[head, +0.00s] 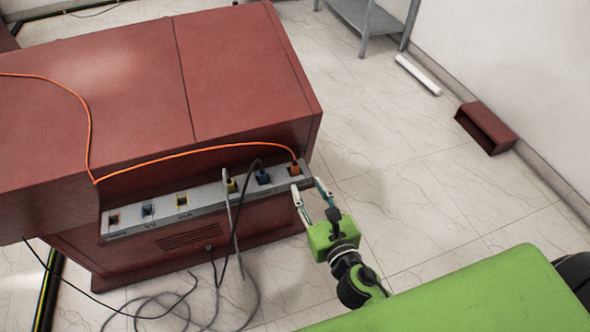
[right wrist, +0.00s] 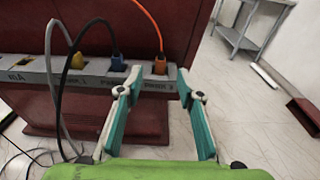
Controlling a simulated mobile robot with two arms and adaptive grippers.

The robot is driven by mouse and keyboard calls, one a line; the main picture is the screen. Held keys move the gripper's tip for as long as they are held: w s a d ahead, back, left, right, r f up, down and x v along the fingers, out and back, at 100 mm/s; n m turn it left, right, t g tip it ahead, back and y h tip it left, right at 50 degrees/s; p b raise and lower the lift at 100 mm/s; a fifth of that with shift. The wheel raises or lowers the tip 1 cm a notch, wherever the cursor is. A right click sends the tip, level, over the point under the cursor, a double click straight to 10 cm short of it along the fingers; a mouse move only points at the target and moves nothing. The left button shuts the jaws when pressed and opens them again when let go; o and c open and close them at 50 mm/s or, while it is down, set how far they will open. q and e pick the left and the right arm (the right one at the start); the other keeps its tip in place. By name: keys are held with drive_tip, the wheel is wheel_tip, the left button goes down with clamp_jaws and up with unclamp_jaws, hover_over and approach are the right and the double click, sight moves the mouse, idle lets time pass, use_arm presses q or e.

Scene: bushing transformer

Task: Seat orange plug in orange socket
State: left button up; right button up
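The orange plug (head: 295,169) is at the right end of the grey socket panel (head: 207,196), with an orange cable rising from it. It also shows in the right wrist view (right wrist: 160,66), upright at the panel; its socket is hidden beneath it and I cannot tell how deep it sits. My right gripper (head: 306,184) is open and empty, just in front of the plug. In the right wrist view its fingers (right wrist: 153,82) are spread to either side below the plug, apart from it. My left gripper is not in view.
A blue plug (head: 263,177) and a yellow plug (head: 232,185) stand on the panel beside the orange one. Open reddish, blue and yellow sockets lie further left. Black and grey cables (right wrist: 62,75) hang in front.

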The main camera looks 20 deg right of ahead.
sight(296, 168)
drive_tip(key=w, duration=0.4)
drive_tip(key=w+f, duration=0.1)
drive_tip(key=w, duration=0.1)
drive_tip(key=shift+w+a+p, duration=0.1)
drive_tip(key=shift+w+p, duration=0.1)
drive_tip(key=shift+p, duration=0.1)
drive_tip(key=w, duration=0.1)
drive_tip(key=w+f, duration=0.1)
drive_tip(key=w, duration=0.1)
drive_tip(key=w+f, duration=0.1)
drive_tip(key=w, duration=0.1)
drive_tip(key=shift+w+f, duration=0.1)
clamp_jaws()
